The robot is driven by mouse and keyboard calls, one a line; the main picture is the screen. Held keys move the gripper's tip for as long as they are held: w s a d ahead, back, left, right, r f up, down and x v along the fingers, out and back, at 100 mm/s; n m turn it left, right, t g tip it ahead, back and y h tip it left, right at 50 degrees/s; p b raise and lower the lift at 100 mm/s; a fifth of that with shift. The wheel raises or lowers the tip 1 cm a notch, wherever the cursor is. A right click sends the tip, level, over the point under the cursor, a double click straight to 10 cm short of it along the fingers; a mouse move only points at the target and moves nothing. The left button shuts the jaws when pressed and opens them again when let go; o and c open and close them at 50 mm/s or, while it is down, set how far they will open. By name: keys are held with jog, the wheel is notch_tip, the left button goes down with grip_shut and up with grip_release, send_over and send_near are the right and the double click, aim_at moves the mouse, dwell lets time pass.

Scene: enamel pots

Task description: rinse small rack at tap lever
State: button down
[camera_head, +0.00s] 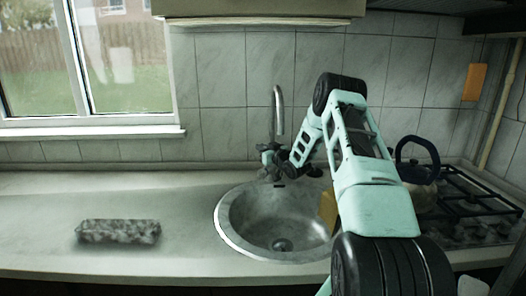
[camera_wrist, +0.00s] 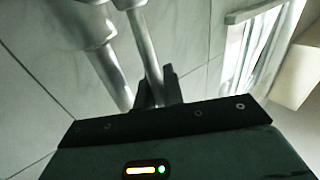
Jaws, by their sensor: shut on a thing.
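The tap (camera_head: 278,108) rises behind the round metal sink (camera_head: 232,228). My gripper (camera_head: 270,160) is at the base of the tap, in front of the wall. In the wrist view my gripper (camera_wrist: 158,90) has its dark fingers closed around a slim metal rod, the tap lever (camera_wrist: 146,45); a thicker metal pipe of the tap (camera_wrist: 92,28) runs beside it. No water shows under the spout. A low, mottled grey block, which seems to be the small rack (camera_head: 118,231), lies on the counter left of the sink, apart from my gripper.
A yellow object (camera_head: 328,208) stands at the sink's right side, partly behind my arm. A dark-handled kettle (camera_head: 420,190) stands by the black hob (camera_head: 470,200) at right. The counter (camera_head: 185,215) between rack and sink is clear. A window is at left.

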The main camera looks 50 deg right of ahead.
jog(key=shift+a+f+b, duration=0.2)
jog(key=shift+a+b, duration=0.05)
jog(key=shift+b, duration=0.2)
jog(key=shift+a+r+n, duration=0.15)
jog(key=shift+r+n, duration=0.05)
jog(key=shift+n, duration=0.2)
jog(key=c, duration=1.8)
grip_release()
jog(key=shift+s, duration=0.15)
jog(key=b+v, duration=0.2)
jog(key=v, duration=0.6)
jog(key=b+v, duration=0.1)
jog(key=v, duration=0.8)
jog(key=shift+s+f+b, duration=0.1)
jog(key=shift+f+b, duration=0.15)
jog(key=shift+b, duration=0.15)
